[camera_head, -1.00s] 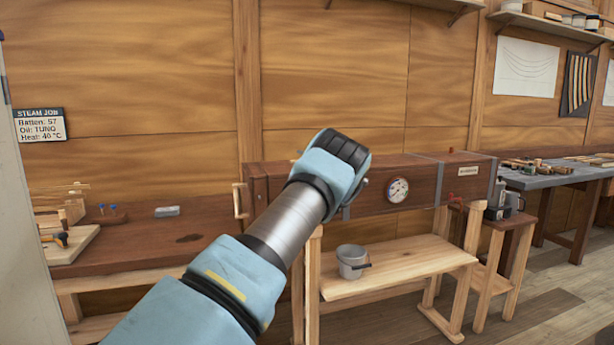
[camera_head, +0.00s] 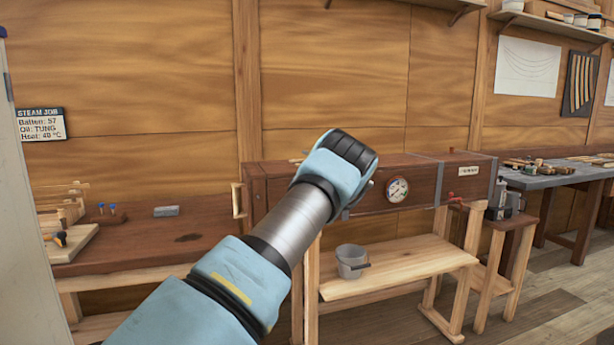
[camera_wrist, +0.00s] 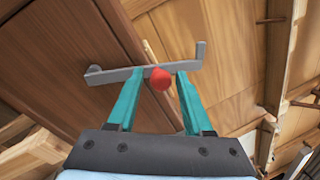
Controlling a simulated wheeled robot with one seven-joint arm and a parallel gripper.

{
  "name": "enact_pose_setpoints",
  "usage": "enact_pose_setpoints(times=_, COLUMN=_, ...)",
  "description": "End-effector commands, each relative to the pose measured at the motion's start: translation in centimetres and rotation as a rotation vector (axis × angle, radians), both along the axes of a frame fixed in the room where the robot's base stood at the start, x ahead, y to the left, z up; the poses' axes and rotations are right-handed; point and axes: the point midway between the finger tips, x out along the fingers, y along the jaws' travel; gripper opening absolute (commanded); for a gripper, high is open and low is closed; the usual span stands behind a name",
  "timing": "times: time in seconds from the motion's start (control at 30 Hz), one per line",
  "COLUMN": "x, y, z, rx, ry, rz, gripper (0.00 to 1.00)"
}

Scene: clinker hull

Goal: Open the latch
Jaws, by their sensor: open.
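The latch is a grey metal bar (camera_wrist: 120,74) with a bent-up end, lying across a wooden panel in the wrist view. A red knob (camera_wrist: 161,79) sits near its middle. My gripper (camera_wrist: 160,74) is open, with its two teal fingers on either side of the knob and their tips by the bar. I cannot tell whether they touch it. In the head view my arm covers part of the long wooden steam box (camera_head: 420,178), and my gripper and the grey bar are hidden.
A round gauge (camera_head: 397,189) is on the box front. A grey bucket (camera_head: 351,261) stands on the wooden bench (camera_head: 410,262) below. A brown workbench (camera_head: 150,235) with small items is at the left, and a tool table (camera_head: 560,178) at the right.

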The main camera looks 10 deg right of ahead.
Motion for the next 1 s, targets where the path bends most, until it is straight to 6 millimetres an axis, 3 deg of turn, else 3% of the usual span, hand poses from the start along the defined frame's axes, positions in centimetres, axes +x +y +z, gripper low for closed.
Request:
enact_pose_setpoints(times=0.1, x=0.0, y=0.0, z=0.0, rx=0.0, ry=-0.001, rz=0.001, gripper=0.64)
enact_pose_setpoints(times=0.47, x=-0.7, y=-0.1, z=-0.3, rx=0.0, ry=0.0, rz=0.0, gripper=0.64)
enact_pose_setpoints(times=1.0, x=-9.4, y=-0.6, z=-1.9, rx=0.0, ry=0.0, rz=0.0, gripper=0.64)
